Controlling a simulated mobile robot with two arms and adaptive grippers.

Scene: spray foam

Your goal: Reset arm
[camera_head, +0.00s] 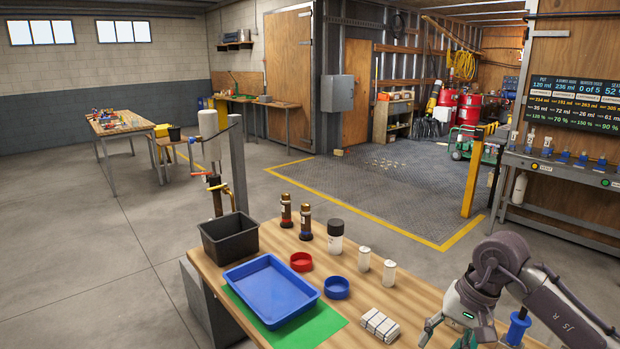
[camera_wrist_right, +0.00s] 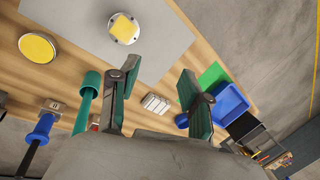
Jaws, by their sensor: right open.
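My right gripper (camera_head: 448,334) comes in at the lower right of the head view, above the near right part of the wooden table (camera_head: 375,250). In the right wrist view my right gripper (camera_wrist_right: 158,76) is open, its two green-padded fingers wide apart with nothing between them. A stack of white blocks (camera_head: 380,325) lies on the table left of the gripper; in the wrist view it shows beyond the gap between the fingers (camera_wrist_right: 156,103). My left gripper is in neither view.
A blue tray (camera_head: 271,287) lies on a green mat (camera_head: 318,327). Near it are a black bin (camera_head: 229,240), red dish (camera_head: 301,262), blue dish (camera_head: 336,288), and several bottles and canisters. A grey board (camera_wrist_right: 185,45) and green cylinder (camera_wrist_right: 88,92) lie near the gripper.

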